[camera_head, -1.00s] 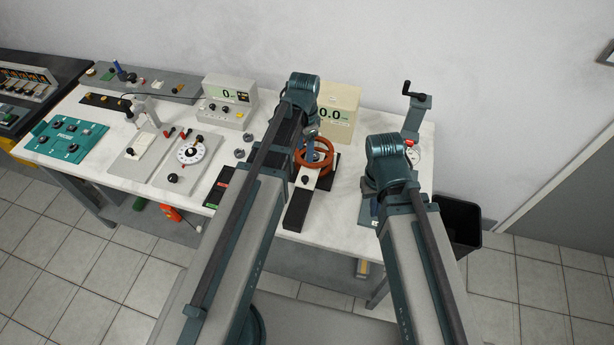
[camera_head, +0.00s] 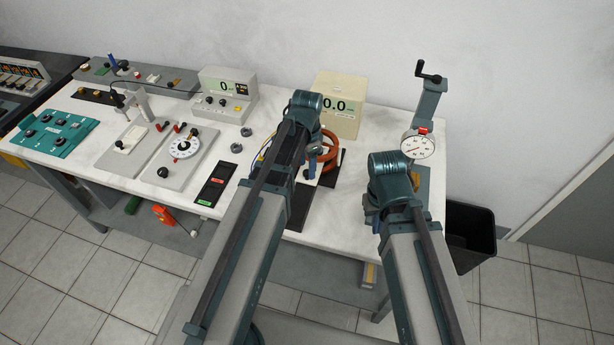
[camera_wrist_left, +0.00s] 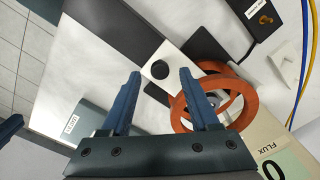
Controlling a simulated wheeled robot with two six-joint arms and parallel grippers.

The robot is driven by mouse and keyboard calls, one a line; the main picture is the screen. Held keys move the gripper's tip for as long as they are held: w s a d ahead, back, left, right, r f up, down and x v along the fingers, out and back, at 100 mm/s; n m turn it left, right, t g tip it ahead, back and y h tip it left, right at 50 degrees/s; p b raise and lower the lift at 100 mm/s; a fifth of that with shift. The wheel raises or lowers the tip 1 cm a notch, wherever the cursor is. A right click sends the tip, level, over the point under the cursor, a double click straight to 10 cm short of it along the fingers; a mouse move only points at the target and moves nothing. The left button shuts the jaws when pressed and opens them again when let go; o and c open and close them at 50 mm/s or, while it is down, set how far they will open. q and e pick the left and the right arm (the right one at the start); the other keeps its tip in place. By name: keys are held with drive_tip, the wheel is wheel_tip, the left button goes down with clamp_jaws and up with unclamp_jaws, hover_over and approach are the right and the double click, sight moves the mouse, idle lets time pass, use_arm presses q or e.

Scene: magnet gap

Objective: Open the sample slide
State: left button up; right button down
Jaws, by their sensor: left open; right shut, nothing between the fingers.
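The sample slide appears to be the white strip with a round black knob (camera_wrist_left: 159,70) in the left wrist view. It lies on a long black base (camera_wrist_left: 108,25) and runs toward the orange coil rings (camera_wrist_left: 237,100). My left gripper (camera_wrist_left: 160,74) is open, with its fingertips on either side of the knob in that picture. I cannot tell whether they touch it. In the head view my left arm hides most of the slide, and part of the orange rings (camera_head: 331,152) shows.
A cream meter reading 0.0 (camera_head: 339,103) stands behind the rings. A dial gauge (camera_head: 418,147) with a crank stands beside my right wrist. A black panel with coloured labels (camera_head: 215,185) lies left of my left arm. Blue and yellow cables (camera_wrist_left: 303,65) run nearby.

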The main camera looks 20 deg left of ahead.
use_arm(q)
wheel_tip(320, 180, down, 2)
drive_tip(key=shift+b, duration=0.5)
drive_tip(key=shift+r, duration=0.1)
drive_tip(key=shift+c, duration=0.3)
clamp_jaws()
idle(0.7)
